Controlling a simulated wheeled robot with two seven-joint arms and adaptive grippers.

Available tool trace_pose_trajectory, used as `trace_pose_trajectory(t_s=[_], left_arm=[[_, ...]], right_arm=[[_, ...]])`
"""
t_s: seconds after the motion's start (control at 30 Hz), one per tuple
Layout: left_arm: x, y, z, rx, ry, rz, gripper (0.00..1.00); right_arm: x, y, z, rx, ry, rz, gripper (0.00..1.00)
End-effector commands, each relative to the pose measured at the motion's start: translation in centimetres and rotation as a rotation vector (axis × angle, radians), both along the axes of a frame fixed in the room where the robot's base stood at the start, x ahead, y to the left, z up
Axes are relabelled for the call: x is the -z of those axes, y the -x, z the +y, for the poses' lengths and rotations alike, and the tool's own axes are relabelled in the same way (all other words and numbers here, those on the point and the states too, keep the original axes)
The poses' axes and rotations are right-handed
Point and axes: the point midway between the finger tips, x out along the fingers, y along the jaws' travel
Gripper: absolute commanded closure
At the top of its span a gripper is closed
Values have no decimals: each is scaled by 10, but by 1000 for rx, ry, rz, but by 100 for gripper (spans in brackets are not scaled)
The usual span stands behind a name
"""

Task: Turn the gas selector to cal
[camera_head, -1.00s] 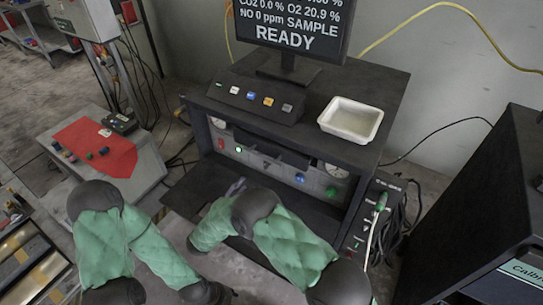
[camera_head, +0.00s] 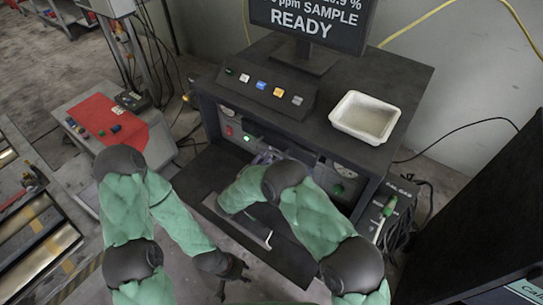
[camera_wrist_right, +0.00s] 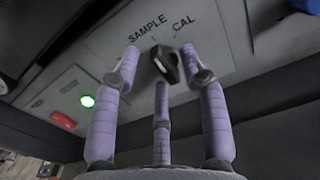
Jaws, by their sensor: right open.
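The gas selector is a black knob (camera_wrist_right: 165,64) on the grey front panel, under the printed words SAMPLE and CAL, in the right wrist view. Its pointing direction is hard to tell. My right gripper (camera_wrist_right: 160,62) is open, its purple fingers spread around the knob with the tips close to the panel; contact is unclear. In the head view my right gripper (camera_head: 265,157) reaches into the cabinet front, and my arm hides the selector there. My left gripper (camera_head: 238,272) hangs low over the floor, away from the cabinet; its fingers are too dark to read.
The monitor (camera_head: 312,22) shows SAMPLE and READY. A white tray (camera_head: 363,118) and a button console (camera_head: 265,90) sit on the cabinet top. A lit green button (camera_wrist_right: 88,101) is left of the knob. A red mat (camera_head: 122,122) lies on the side cart.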

Motion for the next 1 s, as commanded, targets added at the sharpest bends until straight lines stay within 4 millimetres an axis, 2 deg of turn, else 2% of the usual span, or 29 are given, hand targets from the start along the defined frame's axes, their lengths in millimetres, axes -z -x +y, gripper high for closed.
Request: trace_pose_trajectory(t_s=[0.23, 0.27, 0.4, 0.77, 1.0], left_arm=[[0, 0, 0, 0, 0, 0, 60], [0, 0, 0, 0, 0, 0, 60], [0, 0, 0, 0, 0, 0, 60], [4, 0, 0, 0, 0, 0, 60], [22, 0, 0, 0, 0, 0, 60]], right_arm=[[0, 0, 0, 0, 0, 0, 56], [0, 0, 0, 0, 0, 0, 62], [0, 0, 0, 0, 0, 0, 100], [1, 0, 0, 0, -19, -14, 100], [2, 0, -1, 0, -109, -81, 100]])
